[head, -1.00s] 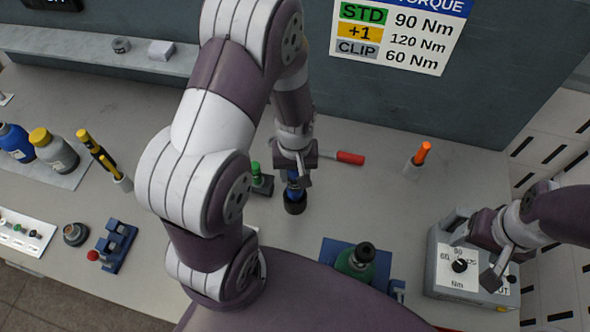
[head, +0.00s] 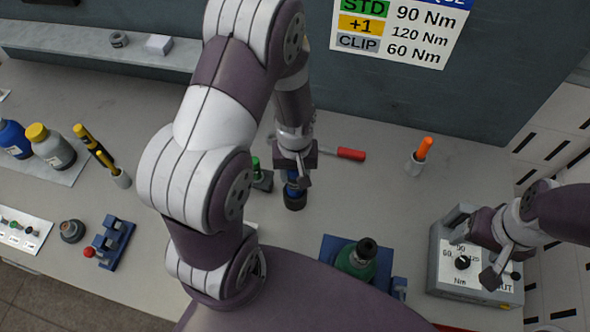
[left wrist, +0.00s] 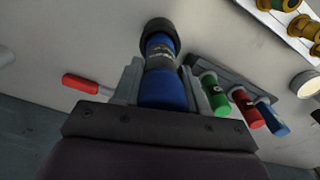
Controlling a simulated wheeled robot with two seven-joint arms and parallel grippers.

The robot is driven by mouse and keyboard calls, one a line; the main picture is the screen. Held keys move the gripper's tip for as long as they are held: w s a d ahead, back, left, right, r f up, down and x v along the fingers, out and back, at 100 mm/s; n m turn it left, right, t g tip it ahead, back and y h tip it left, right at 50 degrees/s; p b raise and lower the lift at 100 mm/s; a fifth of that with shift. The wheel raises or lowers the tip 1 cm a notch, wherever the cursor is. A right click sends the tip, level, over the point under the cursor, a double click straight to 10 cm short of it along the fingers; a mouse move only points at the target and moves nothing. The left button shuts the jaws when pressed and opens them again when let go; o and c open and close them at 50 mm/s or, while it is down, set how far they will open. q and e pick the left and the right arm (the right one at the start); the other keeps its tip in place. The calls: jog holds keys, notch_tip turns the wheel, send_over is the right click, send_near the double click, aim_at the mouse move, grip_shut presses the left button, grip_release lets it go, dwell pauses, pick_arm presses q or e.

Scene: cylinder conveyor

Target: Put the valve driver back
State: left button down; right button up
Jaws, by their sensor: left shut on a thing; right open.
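A blue tool with a black collar and black end, seemingly the valve driver (left wrist: 162,88), is between the fingers of my left gripper (head: 295,180). In the head view its black end (head: 294,202) points down at the grey table; I cannot tell whether it touches. In the left wrist view a rack with green, red and blue handles (left wrist: 244,108) is beside it. My right gripper (head: 502,270) is open at the front of a grey torque box (head: 446,268) with a dial.
A red-handled tool (head: 349,154) lies behind the left gripper. An orange-topped pen stands in a cup (head: 415,165). Blue stands (head: 115,242) and bottles (head: 50,150) are at left. The table's middle right is clear.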

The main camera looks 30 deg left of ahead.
pick_arm(q)
jog(key=shift+f+b, duration=0.6)
jog(key=shift+f, duration=0.3)
jog(key=c, duration=0.5)
grip_release()
jog(key=shift+r, duration=0.1)
notch_tip(320, 180, up, 6)
jog(key=p, duration=0.6)
